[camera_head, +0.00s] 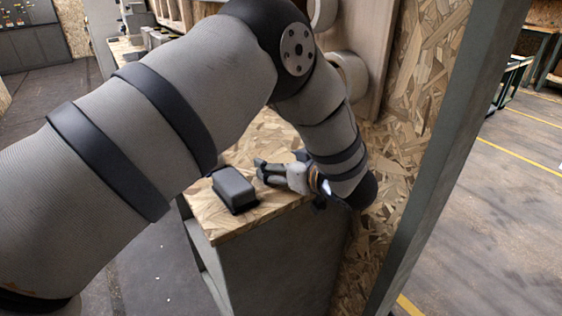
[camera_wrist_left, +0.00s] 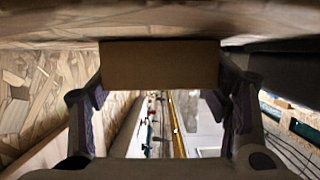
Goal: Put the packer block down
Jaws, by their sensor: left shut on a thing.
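My left gripper (camera_head: 264,172) is low over the wood-chip worktop (camera_head: 213,222), near its right end, with its fingers pointing left. In the left wrist view a plain brown block, the packer block (camera_wrist_left: 160,65), spans the space between the two finger pads, and the gripper is shut on it. In the head view I cannot make the block out against the similar-coloured board. Whether it touches the worktop I cannot tell. My right gripper is not in view.
A dark grey box (camera_head: 235,188) stands on the worktop just left of the gripper's fingertips. A grey post (camera_head: 445,150) rises to the right. Wood-chip panel and pale round parts (camera_head: 347,75) stand behind. My left arm covers much of the view.

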